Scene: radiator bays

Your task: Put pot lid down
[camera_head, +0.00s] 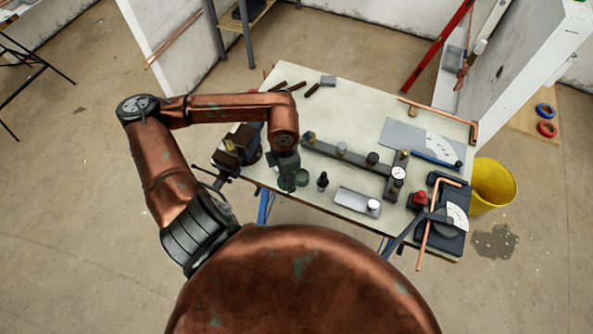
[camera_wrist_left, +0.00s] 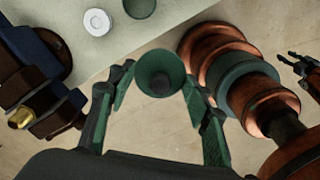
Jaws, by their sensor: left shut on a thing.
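The pot lid (camera_wrist_left: 160,72) is a small green cone-like disc with a dark middle. My left gripper (camera_wrist_left: 158,92) is shut on it, with green-padded fingers on either side. In the head view the left gripper (camera_head: 288,180) hangs at the workbench's near edge. A round green pot (camera_head: 301,177) stands on the bench close beside it, and part of it shows in the wrist view (camera_wrist_left: 140,7). The lid is off the pot, over the bench edge with floor below in the wrist view. My right gripper (camera_wrist_left: 302,68) shows small at the wrist view's right edge; its opening is unclear.
The pale workbench (camera_head: 340,95) holds a vise (camera_head: 240,147), a black fitting (camera_head: 322,181), a grey block (camera_head: 357,201) and a pipe manifold (camera_head: 345,158). A white disc (camera_wrist_left: 97,22) lies left of the pot. A yellow bucket (camera_head: 492,185) stands at the right.

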